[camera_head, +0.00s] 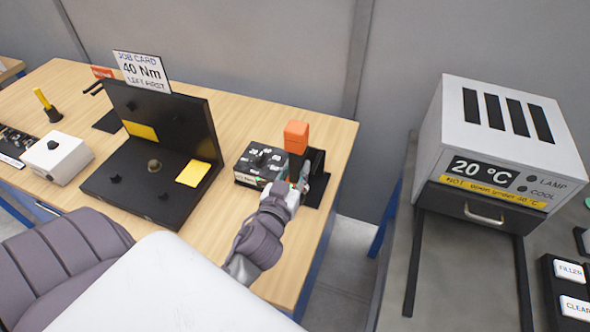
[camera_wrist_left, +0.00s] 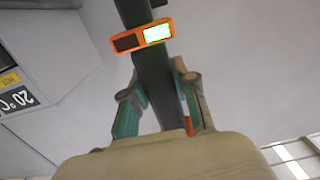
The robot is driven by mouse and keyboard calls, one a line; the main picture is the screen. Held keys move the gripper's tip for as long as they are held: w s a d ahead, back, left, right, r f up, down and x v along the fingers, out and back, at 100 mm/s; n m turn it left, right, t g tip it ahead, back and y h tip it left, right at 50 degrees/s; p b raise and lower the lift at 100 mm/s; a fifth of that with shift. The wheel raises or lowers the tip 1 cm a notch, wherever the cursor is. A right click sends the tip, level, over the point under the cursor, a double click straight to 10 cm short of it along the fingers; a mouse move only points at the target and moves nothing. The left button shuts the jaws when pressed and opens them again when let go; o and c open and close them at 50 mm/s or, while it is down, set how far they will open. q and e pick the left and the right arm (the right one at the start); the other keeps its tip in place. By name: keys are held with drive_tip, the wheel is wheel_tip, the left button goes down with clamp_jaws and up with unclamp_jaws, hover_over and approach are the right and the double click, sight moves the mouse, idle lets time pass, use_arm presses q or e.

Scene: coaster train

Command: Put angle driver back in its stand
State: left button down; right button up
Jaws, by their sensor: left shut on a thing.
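The angle driver has an orange block (camera_head: 296,137) at its top end, which stands up near the right end of the wooden bench. In the left wrist view its dark shaft (camera_wrist_left: 152,85) carries an orange-framed piece with a lit green display (camera_wrist_left: 157,33). My left gripper (camera_head: 298,187) is shut on the driver's dark shaft, one finger on each side. The black stand (camera_head: 317,161), with a flat base, is right beside the gripper. The gripper partly hides the driver's lower part, so I cannot tell whether it is seated. My right gripper is not in view.
A black box of small parts (camera_head: 262,161) stands close left of the gripper. A black L-shaped fixture (camera_head: 165,125) with yellow pads and a job card (camera_head: 142,71) is farther left. A white oven (camera_head: 500,135) stands right, across a floor gap.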

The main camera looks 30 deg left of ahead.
use_arm(q)
drive_tip(key=shift+r+x, duration=0.15)
drive_tip(key=shift+x, duration=0.65)
drive_tip(key=shift+r+x, duration=0.2)
drive_tip(key=shift+x, duration=0.6)
drive_tip(key=shift+p+x, duration=0.35)
drive_tip(key=shift+x, duration=2.2)
drive_tip(key=shift+r, duration=0.2)
drive_tip(key=shift+f+b, duration=0.65)
drive_tip(key=shift+f, duration=0.25)
idle(0.6)
drive_tip(key=c, duration=0.8)
unclamp_jaws()
drive_tip(key=shift+s+d, duration=0.1)
drive_tip(key=shift+f, duration=0.1)
